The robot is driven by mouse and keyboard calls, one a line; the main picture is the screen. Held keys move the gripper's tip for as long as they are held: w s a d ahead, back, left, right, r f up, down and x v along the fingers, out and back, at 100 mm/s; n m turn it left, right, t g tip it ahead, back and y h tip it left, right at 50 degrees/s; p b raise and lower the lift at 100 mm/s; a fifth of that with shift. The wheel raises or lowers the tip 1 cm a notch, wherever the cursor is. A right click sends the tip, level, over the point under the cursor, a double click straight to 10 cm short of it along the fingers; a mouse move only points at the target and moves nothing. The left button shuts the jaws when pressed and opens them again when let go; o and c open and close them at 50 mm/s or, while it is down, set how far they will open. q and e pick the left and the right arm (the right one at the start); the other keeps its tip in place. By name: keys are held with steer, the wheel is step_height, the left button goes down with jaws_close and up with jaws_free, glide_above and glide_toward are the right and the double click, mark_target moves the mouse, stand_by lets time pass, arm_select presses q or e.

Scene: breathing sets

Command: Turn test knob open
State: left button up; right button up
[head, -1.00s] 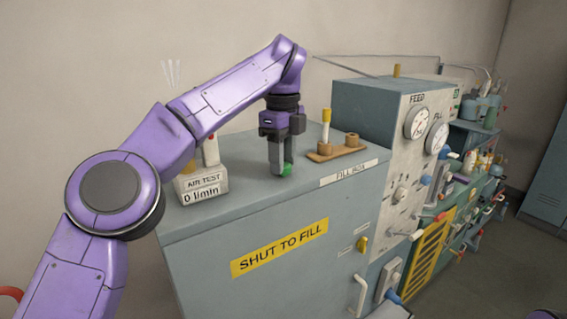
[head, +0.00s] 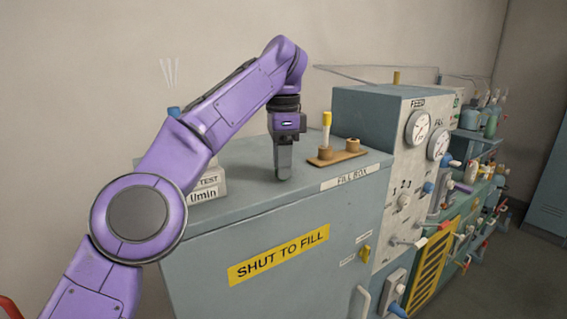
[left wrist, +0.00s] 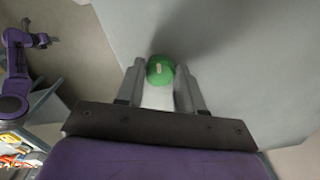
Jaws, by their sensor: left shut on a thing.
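The green test knob (left wrist: 160,69), a small round knob with a pale mark on it, shows in the left wrist view between the fingers of my left gripper (left wrist: 160,85). In the head view my left gripper (head: 284,176) points straight down at the top of the grey fill box (head: 235,160), and its fingers hide the knob. The gripper is shut on the knob. At the upper left of the left wrist view a purple arm of mine ends in a small dark gripper (left wrist: 42,40), too small to tell its jaws.
A wooden block (head: 338,157) with a yellow-topped post stands right of my gripper on the box. The air test meter (head: 207,186) is partly hidden behind my left arm. The gauge panel (head: 402,165) rises at the right.

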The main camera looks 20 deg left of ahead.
arm_select(q)
steer(key=shift+f+n, duration=0.25)
steer(key=shift+n, duration=0.05)
steer(key=o, duration=1)
steer(key=shift+o, duration=0.2)
steer(key=shift+s+a+r, duration=0.1)
steer(key=shift+a, duration=0.05)
step_height(320, 180, up, 11)
steer(key=p, duration=1)
steer(key=shift+f, duration=0.2)
steer(key=shift+f, duration=0.1)
